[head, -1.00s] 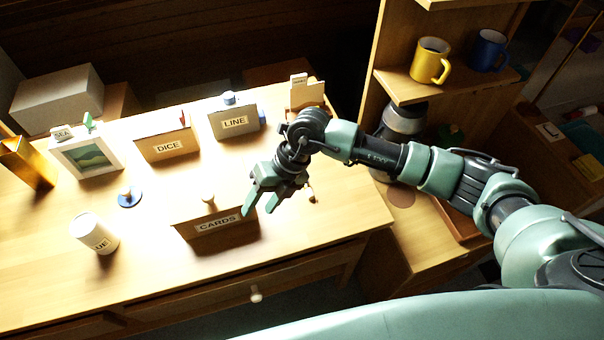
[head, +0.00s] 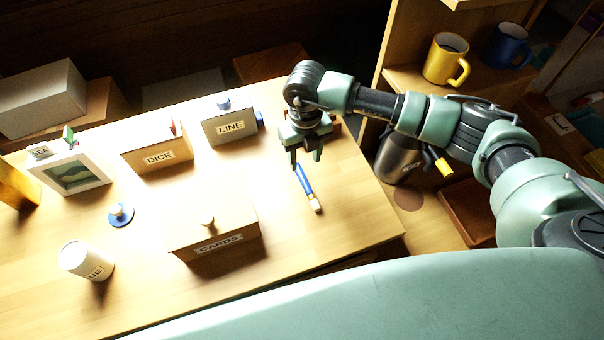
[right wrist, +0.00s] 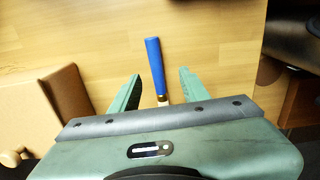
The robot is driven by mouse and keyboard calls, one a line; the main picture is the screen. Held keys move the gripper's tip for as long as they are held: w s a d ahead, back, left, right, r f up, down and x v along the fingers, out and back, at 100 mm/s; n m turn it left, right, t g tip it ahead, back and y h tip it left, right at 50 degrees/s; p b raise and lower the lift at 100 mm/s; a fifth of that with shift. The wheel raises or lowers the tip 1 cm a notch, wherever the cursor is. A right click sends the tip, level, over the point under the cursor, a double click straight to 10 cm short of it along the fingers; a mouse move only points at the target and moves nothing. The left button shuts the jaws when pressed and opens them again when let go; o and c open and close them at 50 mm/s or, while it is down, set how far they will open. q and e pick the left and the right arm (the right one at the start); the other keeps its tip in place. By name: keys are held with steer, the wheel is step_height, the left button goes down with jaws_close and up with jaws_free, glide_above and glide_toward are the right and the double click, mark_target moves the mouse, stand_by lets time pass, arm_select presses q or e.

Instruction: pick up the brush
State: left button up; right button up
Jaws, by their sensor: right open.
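The brush (head: 306,187) lies flat on the desk to the right of the CARDS box, with a blue handle and a pale bristle end toward the front edge. My right gripper (head: 305,160) is open and empty, fingers pointing down, above the far end of the brush. In the right wrist view the blue handle (right wrist: 155,65) shows between the two open green fingers (right wrist: 160,78) and extends beyond them. The gripper body hides the bristle end there. My left gripper is not in view.
The CARDS box (head: 215,225) stands left of the brush. The LINE box (head: 231,127) and DICE box (head: 157,152) stand behind. A shelf at the right holds a yellow mug (head: 446,58) and a blue mug (head: 509,46). The desk right of the brush is clear.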

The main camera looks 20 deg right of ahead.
mark_target(303, 176)
steer(key=f, duration=0.1)
steer(key=f+p, duration=0.1)
steer(key=s+f, duration=0.1)
steer(key=shift+a+f+p, duration=0.2)
steer(key=shift+a+p, duration=0.05)
steer(key=shift+p, duration=0.05)
steer(key=f, duration=0.3)
steer(key=shift+w+a, duration=0.1)
steer(key=shift+w, duration=0.15)
steer(key=shift+w+f+p, duration=0.1)
steer(key=shift+f+p, duration=0.15)
steer(key=shift+p, duration=0.05)
steer(key=shift+f, duration=0.1)
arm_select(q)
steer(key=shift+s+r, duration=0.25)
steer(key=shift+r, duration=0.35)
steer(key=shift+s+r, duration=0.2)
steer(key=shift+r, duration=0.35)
arm_select(e)
jaws_close()
